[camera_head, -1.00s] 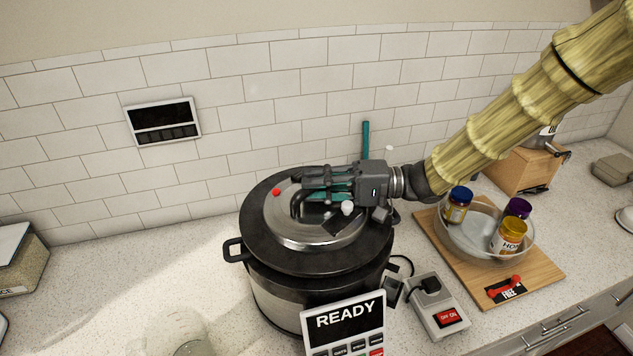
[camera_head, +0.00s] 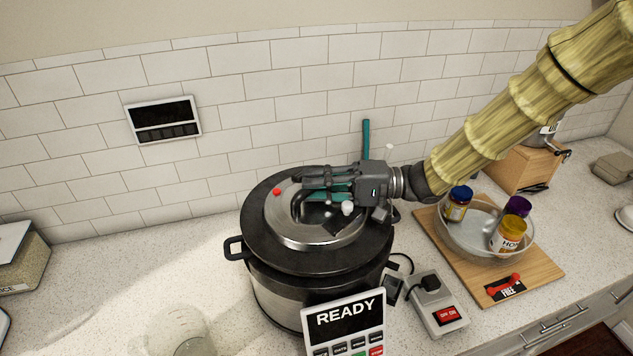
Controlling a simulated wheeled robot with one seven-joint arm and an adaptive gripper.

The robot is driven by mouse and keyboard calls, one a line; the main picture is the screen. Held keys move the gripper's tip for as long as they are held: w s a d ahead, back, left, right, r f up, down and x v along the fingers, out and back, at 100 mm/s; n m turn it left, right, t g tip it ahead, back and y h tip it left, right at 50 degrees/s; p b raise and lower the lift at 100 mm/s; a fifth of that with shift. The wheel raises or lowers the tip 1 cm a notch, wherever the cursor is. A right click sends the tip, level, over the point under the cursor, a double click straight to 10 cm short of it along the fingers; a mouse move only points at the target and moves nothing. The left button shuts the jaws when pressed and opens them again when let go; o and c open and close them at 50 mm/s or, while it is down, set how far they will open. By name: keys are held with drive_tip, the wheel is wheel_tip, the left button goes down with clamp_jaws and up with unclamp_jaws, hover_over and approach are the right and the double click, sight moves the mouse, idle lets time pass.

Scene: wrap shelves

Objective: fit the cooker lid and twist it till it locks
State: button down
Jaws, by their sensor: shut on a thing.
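The cooker (camera_head: 285,295) is a large steel and black pot standing on the counter, with a side handle at its left. Its lid (camera_head: 290,255), black with a silver centre and a red dot, sits on top of the cooker and looks about level. Whether it is locked I cannot tell. My gripper (camera_head: 318,190) reaches in from the right over the lid and is shut on the dark lid handle (camera_head: 298,207). The fingers hide part of the handle. A panel reading READY (camera_head: 345,318) stands at the cooker's front.
Right of the cooker are a switch box (camera_head: 438,303) and a wooden board (camera_head: 540,270) with a glass bowl (camera_head: 480,245) of jars. A clear glass vessel (camera_head: 190,345) stands front left. The tiled wall (camera_head: 240,80) is close behind. Counter at left is mostly clear.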

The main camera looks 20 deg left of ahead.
drive_tip(key=shift+f+p, duration=0.75)
drive_tip(key=shift+p, duration=0.2)
idle(2.3)
drive_tip(key=shift+r+m+t+p, duration=0.1)
drive_tip(key=shift+m+t+p, duration=0.35)
drive_tip(key=shift+t, duration=0.25)
drive_tip(key=shift+m+t+y+p, duration=0.6)
drive_tip(key=shift+m+t, duration=0.75)
drive_tip(key=shift+t, duration=0.85)
drive_tip(key=shift+m+t, duration=0.7)
drive_tip(key=shift+t, duration=0.4)
drive_tip(key=shift+m+t, duration=0.5)
drive_tip(key=shift+t, duration=0.3)
drive_tip(key=shift+w+d+m+t+h, duration=0.1)
drive_tip(key=shift+m+t+h, duration=0.35)
drive_tip(key=shift+t, duration=0.25)
drive_tip(key=c, duration=1.3)
unclamp_jaws()
drive_tip(key=shift+o, duration=1.2)
drive_tip(key=shift+f, duration=0.3)
drive_tip(key=shift+s+f, duration=0.1)
drive_tip(key=shift+s, duration=0.1)
drive_tip(key=shift+c, duration=0.3)
